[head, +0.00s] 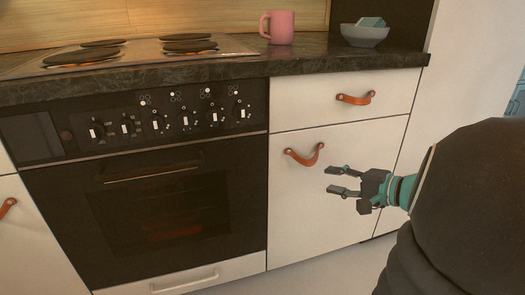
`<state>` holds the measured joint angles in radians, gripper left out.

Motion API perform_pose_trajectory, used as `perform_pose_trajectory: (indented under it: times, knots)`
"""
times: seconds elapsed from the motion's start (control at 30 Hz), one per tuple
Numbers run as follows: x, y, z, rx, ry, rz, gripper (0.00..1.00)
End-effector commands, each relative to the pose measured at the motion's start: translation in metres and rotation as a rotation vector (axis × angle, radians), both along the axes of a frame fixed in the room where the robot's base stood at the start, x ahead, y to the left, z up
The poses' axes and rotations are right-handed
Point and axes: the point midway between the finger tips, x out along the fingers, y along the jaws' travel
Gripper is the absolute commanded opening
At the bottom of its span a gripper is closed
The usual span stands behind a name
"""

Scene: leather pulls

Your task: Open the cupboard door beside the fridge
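The white cupboard door (315,218) stands between the oven and a tall white panel, probably the fridge side (470,75). The door looks shut. Its brown leather pull (305,155) is a drooping strap near the door's upper left corner. My gripper (335,181) is to the right of and a little below the pull in the picture. Its fingers point left, spread apart with nothing between them. It appears apart from the pull, though the exact depth is hard to tell. My dark arm hides the lower right of the view.
A drawer (342,97) with its own leather pull (356,98) is above the door. The oven (150,190) stands to the left. A pink mug (280,28) and a grey bowl (364,36) sit on the dark worktop (300,60). Floor shows below the door.

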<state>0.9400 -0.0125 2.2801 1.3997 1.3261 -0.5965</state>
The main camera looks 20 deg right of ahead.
Motion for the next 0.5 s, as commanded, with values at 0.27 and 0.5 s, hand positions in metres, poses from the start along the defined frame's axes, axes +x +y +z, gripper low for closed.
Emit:
perform_pose_trajectory:
  times: [0.27, 0.5]
  knots:
    - [0.006, -0.047, -0.003, 0.058, -0.091, -0.117, 0.39]
    - [0.033, -0.032, -0.009, 0.059, -0.089, -0.111, 0.39]
